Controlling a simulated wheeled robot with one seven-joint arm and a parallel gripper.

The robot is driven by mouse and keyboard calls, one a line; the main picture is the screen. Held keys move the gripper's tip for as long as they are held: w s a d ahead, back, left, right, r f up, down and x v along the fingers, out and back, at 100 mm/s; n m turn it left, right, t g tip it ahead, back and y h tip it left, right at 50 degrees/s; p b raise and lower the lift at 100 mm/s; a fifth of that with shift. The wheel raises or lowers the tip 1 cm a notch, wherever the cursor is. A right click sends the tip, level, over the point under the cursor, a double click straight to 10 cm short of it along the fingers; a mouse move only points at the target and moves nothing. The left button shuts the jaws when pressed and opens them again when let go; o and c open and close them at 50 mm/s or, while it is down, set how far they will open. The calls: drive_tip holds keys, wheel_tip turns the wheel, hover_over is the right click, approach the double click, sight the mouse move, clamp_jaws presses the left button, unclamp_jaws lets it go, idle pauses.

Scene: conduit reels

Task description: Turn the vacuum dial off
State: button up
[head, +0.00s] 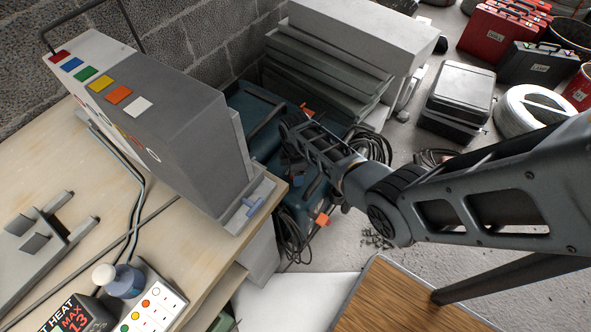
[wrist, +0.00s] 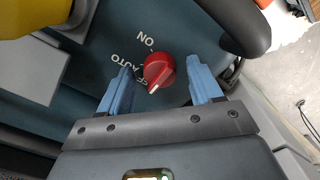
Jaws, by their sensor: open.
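The vacuum is a dark teal machine (head: 312,192) on the floor beside the workbench, partly behind my arm in the head view. Its red dial (wrist: 158,70) shows in the wrist view on a teal panel (wrist: 95,55), with a white mark at its lower end. White lettering reads ON above the dial and AUTO to its left; a further label below AUTO is partly hidden by the left finger. My gripper (wrist: 160,66) is open, its blue fingers on either side of the dial with gaps visible. The dial cannot be made out in the head view.
A black handle or hose (wrist: 240,22) arches near the right finger. The workbench (head: 60,135) with a grey box (head: 185,120) stands to the left. Stacked panels (head: 325,75) are behind the vacuum, and black cables (head: 290,235) lie around it.

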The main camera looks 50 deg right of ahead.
drive_tip(key=shift+r+p, duration=0.85)
drive_tip(key=shift+r, duration=3.05)
drive_tip(key=shift+s, duration=0.1)
